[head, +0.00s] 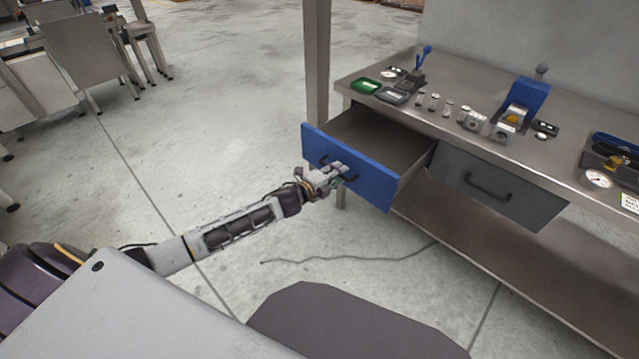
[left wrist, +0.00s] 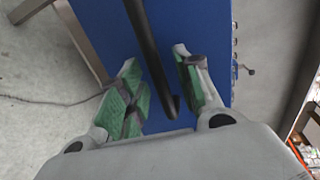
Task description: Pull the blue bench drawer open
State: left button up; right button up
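The blue bench drawer (head: 370,178) stands pulled well out from under the left end of the bench, its inside visible and empty. Its black bar handle (head: 347,174) is on the blue front; it also shows in the left wrist view (left wrist: 148,40). My left gripper (head: 338,175) is at the drawer front by the handle. In the left wrist view its green-padded fingers (left wrist: 158,72) are apart, one on each side of the handle, with blue showing in the gaps. No grip on the handle shows. My right gripper is out of view.
A closed grey drawer (head: 485,192) sits right of the blue one. The metal benchtop (head: 440,132) holds a green tray (head: 365,86), weights, a blue device (head: 525,100) and gauges. A lower shelf (head: 500,250) runs beneath. The floor left of the drawer is clear.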

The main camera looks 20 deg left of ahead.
pick_arm(q)
jog(key=v, duration=1.1)
jog(key=shift+s, duration=0.25)
dwell(0.6)
dwell(0.5)
